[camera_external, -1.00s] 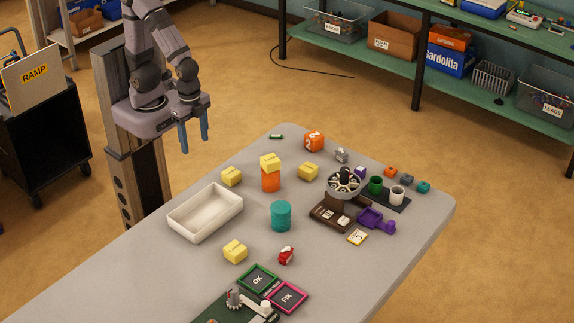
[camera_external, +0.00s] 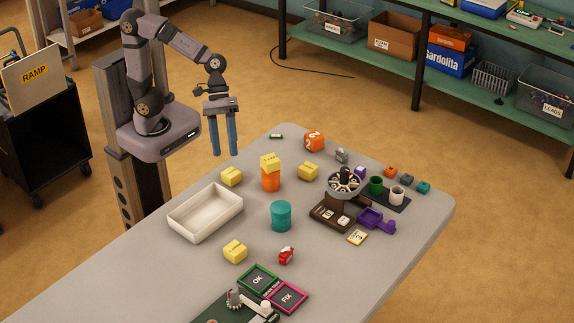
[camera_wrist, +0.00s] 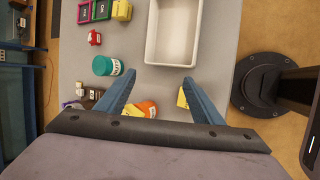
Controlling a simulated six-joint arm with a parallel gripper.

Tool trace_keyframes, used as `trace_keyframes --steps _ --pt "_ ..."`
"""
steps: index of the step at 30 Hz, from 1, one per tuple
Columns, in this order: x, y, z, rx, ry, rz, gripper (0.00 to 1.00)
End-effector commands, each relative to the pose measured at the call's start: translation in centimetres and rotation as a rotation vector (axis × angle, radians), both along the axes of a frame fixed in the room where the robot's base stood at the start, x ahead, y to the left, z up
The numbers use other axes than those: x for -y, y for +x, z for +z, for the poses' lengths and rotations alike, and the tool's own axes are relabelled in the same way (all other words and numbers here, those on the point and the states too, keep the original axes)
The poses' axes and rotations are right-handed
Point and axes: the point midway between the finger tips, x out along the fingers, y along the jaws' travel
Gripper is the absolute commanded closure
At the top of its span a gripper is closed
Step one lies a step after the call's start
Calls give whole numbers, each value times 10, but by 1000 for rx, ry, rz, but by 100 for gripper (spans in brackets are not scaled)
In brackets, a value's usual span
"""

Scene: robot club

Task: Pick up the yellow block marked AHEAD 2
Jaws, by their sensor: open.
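Several yellow blocks are on the grey table; their markings are too small to read, so I cannot tell which says AHEAD 2. One yellow block (camera_external: 231,176) lies behind the white tray; another (camera_external: 270,162) sits on top of an orange cylinder (camera_external: 271,181). A third yellow block (camera_external: 308,171) lies right of that, and one more (camera_external: 235,251) is nearer the front. My gripper (camera_external: 224,153) is open and empty, pointing down above the table's back-left edge. In the wrist view, between and beside my fingers (camera_wrist: 159,78), a yellow block (camera_wrist: 182,98) is partly hidden by the right finger.
The white tray (camera_external: 173,220) stands at the left. A teal cylinder (camera_external: 281,216) and a small red object (camera_external: 286,256) stand mid-table. OK and FIX frames (camera_external: 272,288) lie in front.

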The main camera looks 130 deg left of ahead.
Motion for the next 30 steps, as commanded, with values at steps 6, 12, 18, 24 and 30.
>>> trace_keyframes --steps 6,12,18,24,30 --pt "-81 61 -2 101 -414 672 39" --pt "-146 81 13 183 -703 1021 39" --pt "-205 83 25 266 -957 1264 39" --pt "-209 83 -6 264 -991 1290 39" --pt "-208 83 -52 262 -988 1288 39"
